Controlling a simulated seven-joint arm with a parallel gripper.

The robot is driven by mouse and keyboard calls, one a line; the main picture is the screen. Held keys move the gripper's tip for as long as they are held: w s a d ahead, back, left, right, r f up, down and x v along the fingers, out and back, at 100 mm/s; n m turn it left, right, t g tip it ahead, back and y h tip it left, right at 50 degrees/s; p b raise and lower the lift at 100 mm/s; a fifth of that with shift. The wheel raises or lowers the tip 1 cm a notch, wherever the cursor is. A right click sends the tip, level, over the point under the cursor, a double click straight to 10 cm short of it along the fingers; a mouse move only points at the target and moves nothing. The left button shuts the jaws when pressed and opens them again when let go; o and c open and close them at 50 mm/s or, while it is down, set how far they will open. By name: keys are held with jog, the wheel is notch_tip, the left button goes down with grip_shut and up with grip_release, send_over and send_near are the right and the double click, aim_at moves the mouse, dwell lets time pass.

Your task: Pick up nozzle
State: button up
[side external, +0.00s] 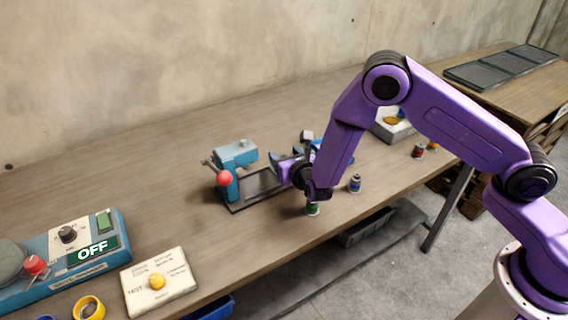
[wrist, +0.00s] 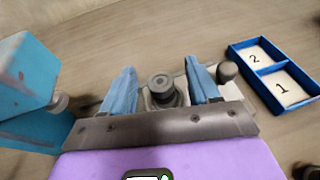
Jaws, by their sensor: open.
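In the wrist view, a grey round part (wrist: 161,86) with a ringed top, likely the nozzle, stands between the fingers of my gripper (wrist: 162,88). My two pale blue fingers are apart, one on each side of it, with a gap visible on both sides. The lower part of the grey piece is hidden by my gripper's dark plate. In the side view, my purple arm comes down over the bench and hides the grey part. I cannot tell how high the fingers are around it.
A blue tray (wrist: 272,68) with compartments marked 1 and 2 lies right of my gripper. A dark knob (wrist: 228,72) is close beside the right finger. A blue machine (side external: 236,157) with a red-balled lever is to the left. A small blue container (side external: 355,183) stands near the bench edge.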

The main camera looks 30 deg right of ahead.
jog(key=shift+x, duration=1.55)
jog(key=shift+a, duration=0.1)
grip_shut()
jog(key=shift+r, duration=0.2)
